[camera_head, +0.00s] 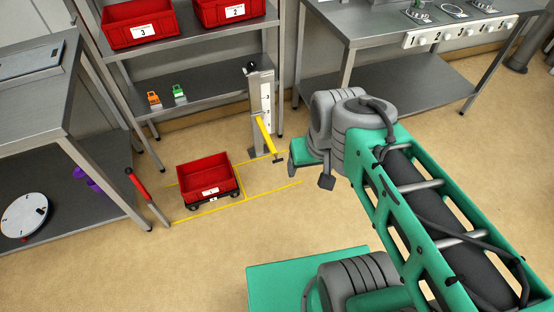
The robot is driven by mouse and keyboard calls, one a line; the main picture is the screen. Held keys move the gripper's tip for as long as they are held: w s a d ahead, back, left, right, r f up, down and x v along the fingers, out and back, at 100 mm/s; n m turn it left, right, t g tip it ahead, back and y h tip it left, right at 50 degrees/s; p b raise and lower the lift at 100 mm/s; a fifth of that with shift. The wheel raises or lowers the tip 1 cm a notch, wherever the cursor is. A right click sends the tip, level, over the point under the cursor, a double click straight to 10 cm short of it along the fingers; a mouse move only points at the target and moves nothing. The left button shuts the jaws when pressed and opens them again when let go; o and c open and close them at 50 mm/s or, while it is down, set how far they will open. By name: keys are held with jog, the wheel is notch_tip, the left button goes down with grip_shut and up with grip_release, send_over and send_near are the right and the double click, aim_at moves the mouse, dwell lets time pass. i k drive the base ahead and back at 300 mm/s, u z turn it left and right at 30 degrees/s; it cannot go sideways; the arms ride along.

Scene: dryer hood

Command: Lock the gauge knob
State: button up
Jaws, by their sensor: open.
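A grey upright gauge post (262,112) with a white numbered scale stands on the floor in front of the shelf. A black knob (251,68) sits at its upper left. A yellow arm (265,138) sticks out from the post, low and toward me, with a dark end. My gripper (308,176) hangs to the right of the post, lower in the picture than the knob and apart from it. It is open, and I see nothing between its fingers. The fine state of the knob is too small to tell.
A red crate (207,182) sits on a low dark base inside yellow floor lines, beside a red-handled post (135,185). Shelves (195,82) with red bins stand behind. Steel benches stand left (60,120) and right (400,27). Floor in front is open.

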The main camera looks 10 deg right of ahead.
aim_at(251, 65)
jog(key=u, duration=0.25)
jog(key=i, duration=1.75)
jog(key=z, duration=0.25)
